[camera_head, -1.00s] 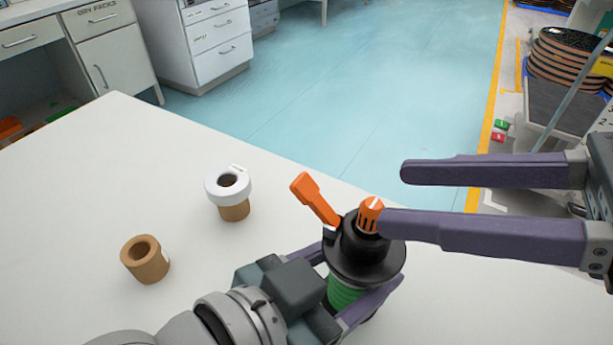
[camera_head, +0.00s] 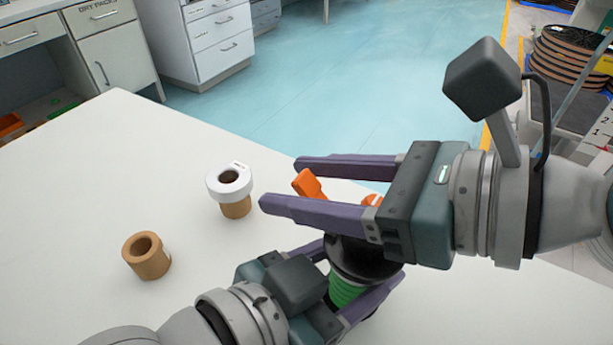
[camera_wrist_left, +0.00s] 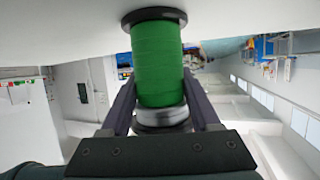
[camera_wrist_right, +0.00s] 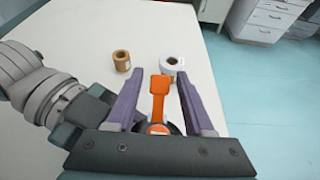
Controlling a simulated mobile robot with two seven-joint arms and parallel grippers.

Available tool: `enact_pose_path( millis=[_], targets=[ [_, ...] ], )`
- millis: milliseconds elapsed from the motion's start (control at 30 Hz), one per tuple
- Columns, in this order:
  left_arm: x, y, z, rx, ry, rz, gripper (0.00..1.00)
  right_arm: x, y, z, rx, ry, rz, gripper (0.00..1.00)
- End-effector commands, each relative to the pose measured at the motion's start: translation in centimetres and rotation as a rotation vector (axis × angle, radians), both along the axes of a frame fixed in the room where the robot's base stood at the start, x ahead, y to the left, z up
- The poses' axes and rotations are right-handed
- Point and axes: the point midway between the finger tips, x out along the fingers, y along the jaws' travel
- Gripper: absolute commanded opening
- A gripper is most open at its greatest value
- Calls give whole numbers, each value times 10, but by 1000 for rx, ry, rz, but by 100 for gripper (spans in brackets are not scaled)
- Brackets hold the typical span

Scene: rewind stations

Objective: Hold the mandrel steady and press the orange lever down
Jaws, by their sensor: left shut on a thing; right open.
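The orange lever (camera_head: 308,184) tilts up and away from the top of the mandrel (camera_head: 360,260), which has a black flange and green winding (camera_head: 345,292) below it. An orange knob (camera_head: 372,200) shows partly behind my right gripper. My left gripper (camera_head: 360,270) is shut on the mandrel low down; in the left wrist view its fingers flank a silver collar (camera_wrist_left: 161,117) beside the green winding (camera_wrist_left: 157,60). My right gripper (camera_head: 282,184) is open, its fingers on either side of the lever. The right wrist view shows the lever (camera_wrist_right: 157,96) between the fingers, with no clear contact.
On the white table (camera_head: 90,180) stand a brown cardboard core (camera_head: 146,258) and a core with a white roll (camera_head: 230,184), just beyond my right fingertips. Drawer cabinets (camera_head: 210,40) stand behind. Stacked reels (camera_head: 570,60) are at the back right. The table's left part is clear.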

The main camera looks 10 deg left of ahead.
Motion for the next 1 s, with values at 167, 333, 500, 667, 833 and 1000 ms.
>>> enact_pose_path(
  millis=[167,333,500,667,833,1000],
  targets=[
    [0,0,0,1,1,0,0,0,1,0,0,-1,0,52],
    [0,0,0,1,1,0,0,0,0,0,0,0,0,40],
    [0,0,0,1,1,0,0,0,0,0,0,0,0,21],
    [0,0,0,1,1,0,0,0,0,0,0,0,0,3],
    [0,0,0,1,1,0,0,0,0,0,0,0,0,0],
    [0,0,0,1,1,0,0,0,0,0,0,0,0,0]
  ],
)
